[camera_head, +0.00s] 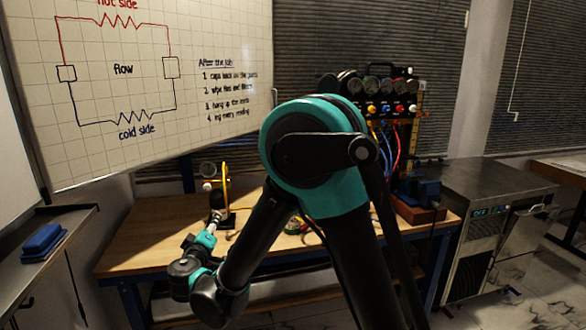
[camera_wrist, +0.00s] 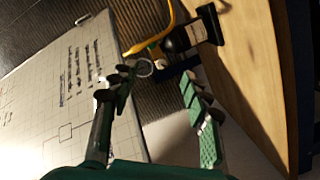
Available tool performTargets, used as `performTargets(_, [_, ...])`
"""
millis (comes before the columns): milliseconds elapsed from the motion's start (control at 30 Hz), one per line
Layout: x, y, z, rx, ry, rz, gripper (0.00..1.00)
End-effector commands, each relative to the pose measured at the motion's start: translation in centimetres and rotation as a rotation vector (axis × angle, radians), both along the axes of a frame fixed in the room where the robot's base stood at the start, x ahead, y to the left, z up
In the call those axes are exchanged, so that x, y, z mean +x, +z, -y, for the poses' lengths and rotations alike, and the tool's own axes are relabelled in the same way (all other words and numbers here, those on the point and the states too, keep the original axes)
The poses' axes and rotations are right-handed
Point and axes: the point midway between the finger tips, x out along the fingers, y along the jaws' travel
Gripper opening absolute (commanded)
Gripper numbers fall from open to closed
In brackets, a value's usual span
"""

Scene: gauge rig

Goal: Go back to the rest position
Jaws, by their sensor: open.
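My gripper (camera_head: 214,222) is at the end of my arm, over the left part of the wooden bench (camera_head: 140,258). In the wrist view my gripper (camera_wrist: 160,82) has its two green-padded fingers spread apart, with nothing held between them. A small gauge stand (camera_head: 226,218) with a yellow hose (camera_head: 226,182) is just beyond the fingertips. In the wrist view the stand (camera_wrist: 197,32) and the yellow hose (camera_wrist: 153,40) show past the fingers. I cannot tell whether the fingertips touch the stand.
A manifold panel (camera_head: 378,98) with several gauges and coloured hoses stands at the back of the bench, partly behind my arm. A steel cabinet (camera_head: 485,205) is at right. A whiteboard (camera_head: 130,100) and a shelf with a blue eraser (camera_head: 42,240) are at left.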

Motion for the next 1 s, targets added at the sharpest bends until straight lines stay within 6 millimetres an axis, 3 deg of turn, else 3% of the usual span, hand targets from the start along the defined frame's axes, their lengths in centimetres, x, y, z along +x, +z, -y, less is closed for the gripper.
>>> performTargets(267, [2.8, -1.2, 7.6, 0.009, -0.117, -0.124, 0.48])
performTargets(367, [3.6, -2.0, 11.7, 0.02, -0.177, -0.192, 0.48])
performTargets(567, [3.6, -4.5, 23.0, 0.078, -0.336, -0.394, 0.48])
performTargets(700, [1.5, -6.7, 30.5, 0.147, -0.44, -0.545, 0.48])
performTargets(800, [-0.8, -8.3, 34.9, 0.209, -0.5, -0.648, 0.48])
performTargets(1000, [-6.8, -11.3, 41.2, 0.37, -0.59, -0.834, 0.48])
